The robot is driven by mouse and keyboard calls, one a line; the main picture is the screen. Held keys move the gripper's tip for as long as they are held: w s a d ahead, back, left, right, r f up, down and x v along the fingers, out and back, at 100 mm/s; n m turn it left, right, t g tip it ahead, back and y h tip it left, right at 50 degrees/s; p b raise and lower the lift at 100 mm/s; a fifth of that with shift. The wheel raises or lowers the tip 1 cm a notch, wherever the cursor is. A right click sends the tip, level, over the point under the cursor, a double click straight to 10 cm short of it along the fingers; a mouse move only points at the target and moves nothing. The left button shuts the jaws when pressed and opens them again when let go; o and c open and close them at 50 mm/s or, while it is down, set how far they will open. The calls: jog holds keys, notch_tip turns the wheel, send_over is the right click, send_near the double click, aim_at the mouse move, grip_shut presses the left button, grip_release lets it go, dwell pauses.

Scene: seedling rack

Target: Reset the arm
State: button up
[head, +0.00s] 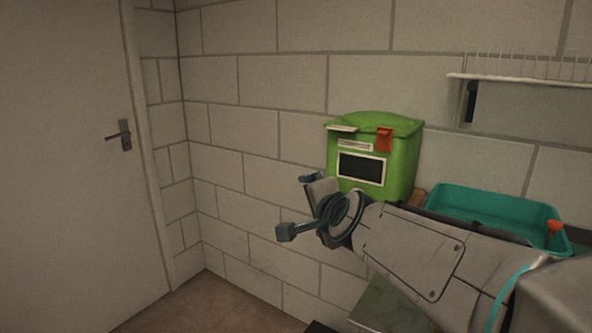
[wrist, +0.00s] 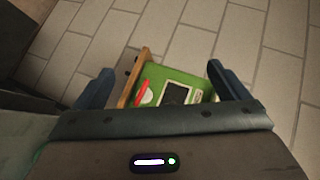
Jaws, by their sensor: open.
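My gripper (head: 296,206) is at the end of my arm, which reaches in from the lower right in the head view. Its two fingers are spread apart with nothing between them. In the wrist view my gripper (wrist: 160,78) shows two dark blue fingers, wide apart. A green box (head: 372,130) with a dark panel and an orange-red part stands behind my arm by the wall. The green box also shows beyond the fingers in the wrist view (wrist: 205,78). I cannot tell the exact gap between gripper and box.
A teal tray (head: 480,198) stands right of the green box, partly hidden by my arm, with a small orange-red thing (head: 555,227) at its right end. A white wire rack (head: 520,78) is on the wall above. A door (head: 65,150) is at left. The space left of my gripper is clear.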

jog(key=s+d+f+n+g+h+p, duration=0.1)
jog(key=s+d+n+g+p, duration=0.2)
jog(key=s, duration=0.4)
jog(key=s+d+f+n+g+h+p, duration=0.1)
jog(key=s+d+n+g+p, duration=0.3)
jog(key=s, duration=0.4)
jog(key=s+d+f+n+g+h+p, duration=0.1)
jog(key=s+d+n+g+p, duration=0.2)
jog(key=s+p, duration=0.4)
jog(key=shift+s+d+f+n+g+p, duration=0.2)
jog(key=shift+d+n+g+p, duration=0.15)
jog(key=shift+d+n, duration=0.55)
jog(key=shift+a, duration=0.25)
